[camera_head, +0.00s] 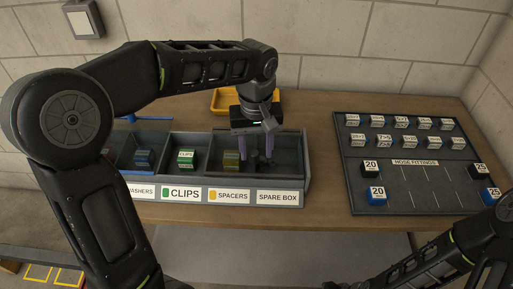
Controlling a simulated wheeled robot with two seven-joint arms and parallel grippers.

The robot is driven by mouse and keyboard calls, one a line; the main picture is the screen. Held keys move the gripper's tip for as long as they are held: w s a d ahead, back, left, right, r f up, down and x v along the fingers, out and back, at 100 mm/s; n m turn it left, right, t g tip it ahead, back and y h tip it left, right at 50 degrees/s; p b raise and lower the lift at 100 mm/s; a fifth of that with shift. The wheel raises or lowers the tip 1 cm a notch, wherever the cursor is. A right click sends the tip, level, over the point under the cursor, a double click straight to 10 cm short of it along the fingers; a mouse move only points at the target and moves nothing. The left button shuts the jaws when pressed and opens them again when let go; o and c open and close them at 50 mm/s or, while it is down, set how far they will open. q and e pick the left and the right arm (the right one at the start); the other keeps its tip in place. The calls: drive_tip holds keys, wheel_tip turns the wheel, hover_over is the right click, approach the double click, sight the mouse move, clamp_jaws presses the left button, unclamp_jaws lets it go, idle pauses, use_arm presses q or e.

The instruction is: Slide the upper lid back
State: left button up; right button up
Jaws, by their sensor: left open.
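A grey compartment box (305,160) stands on the wooden table, with front labels reading washers, clips, spacers and spare box. I cannot clearly make out an upper lid; the spacers compartment (231,160) looks darker and tinted, as if under a see-through cover. My left gripper (262,153), with purple fingers, points down at the spare box compartment near its left side. It is open and seems to hold nothing. Whether its fingertips touch anything is unclear. My right arm shows at the lower right, but its gripper is not in view.
Green clips (185,159) sit in the clips compartment. A yellow tray (226,101) stands behind the box, partly hidden by my left arm. A dark hose fittings board (410,180) with labelled blocks lies on the right. Bare table (325,213) lies between box and board.

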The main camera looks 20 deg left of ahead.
use_arm(q)
wheel_tip(320, 180, up, 8)
drive_tip(key=shift+f, duration=0.1)
idle(0.4)
drive_tip(key=shift+f, duration=0.1)
